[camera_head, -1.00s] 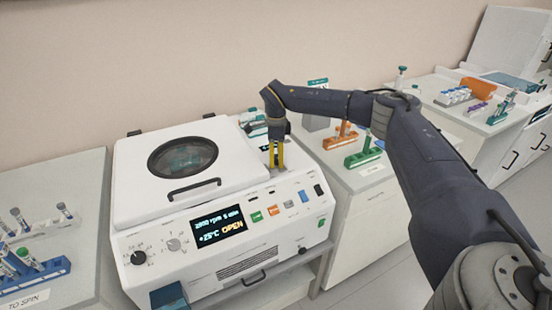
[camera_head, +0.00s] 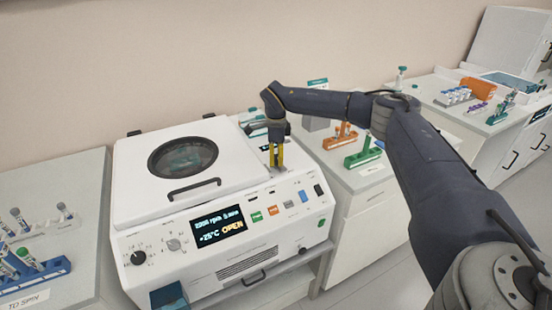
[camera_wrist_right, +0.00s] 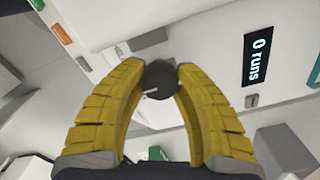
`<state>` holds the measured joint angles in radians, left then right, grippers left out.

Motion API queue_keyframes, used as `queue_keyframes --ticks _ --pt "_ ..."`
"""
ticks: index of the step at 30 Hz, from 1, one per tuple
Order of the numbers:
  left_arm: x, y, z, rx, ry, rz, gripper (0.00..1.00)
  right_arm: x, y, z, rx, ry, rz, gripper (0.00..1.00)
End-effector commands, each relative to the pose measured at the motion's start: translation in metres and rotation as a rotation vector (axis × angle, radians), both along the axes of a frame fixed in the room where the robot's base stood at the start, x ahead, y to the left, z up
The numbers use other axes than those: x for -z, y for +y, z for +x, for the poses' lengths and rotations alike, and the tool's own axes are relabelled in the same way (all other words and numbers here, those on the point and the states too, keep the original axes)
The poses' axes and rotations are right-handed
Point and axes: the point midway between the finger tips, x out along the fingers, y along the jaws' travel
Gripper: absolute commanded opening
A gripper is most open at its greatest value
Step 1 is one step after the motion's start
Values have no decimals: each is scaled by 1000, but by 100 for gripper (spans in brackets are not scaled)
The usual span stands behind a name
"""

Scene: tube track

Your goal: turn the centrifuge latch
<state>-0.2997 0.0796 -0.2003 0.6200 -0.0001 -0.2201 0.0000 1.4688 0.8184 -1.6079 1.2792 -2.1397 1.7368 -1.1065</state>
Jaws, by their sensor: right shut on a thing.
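The white centrifuge (camera_head: 150,210) stands in the middle of the head view with its lid (camera_head: 130,175) down. My right gripper (camera_head: 276,166) points down at the top right of the centrifuge. In the right wrist view its yellow fingers (camera_wrist_right: 160,75) are shut on a dark round knob, the latch (camera_wrist_right: 153,80), which has a light mark on its face. In the head view the fingers hide the latch. My left gripper is not in view.
A small display (camera_wrist_right: 261,58) beside the latch reads "0 runs". Blue racks with tubes (camera_head: 38,272) stand on the left bench. A green rack (camera_head: 364,157) and an orange rack (camera_head: 342,138) stand on the right bench.

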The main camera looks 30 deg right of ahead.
Motion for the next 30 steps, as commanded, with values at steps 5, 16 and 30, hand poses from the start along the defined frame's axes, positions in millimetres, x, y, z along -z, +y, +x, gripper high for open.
queue_keyframes --ticks 5,16,30 --pt "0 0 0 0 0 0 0 0 0 0 23 -1 1 2" --pt "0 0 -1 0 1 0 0 0 0 1 264 -1 1 2" --pt "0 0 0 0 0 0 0 0 -1 2 712 -2 1 2"
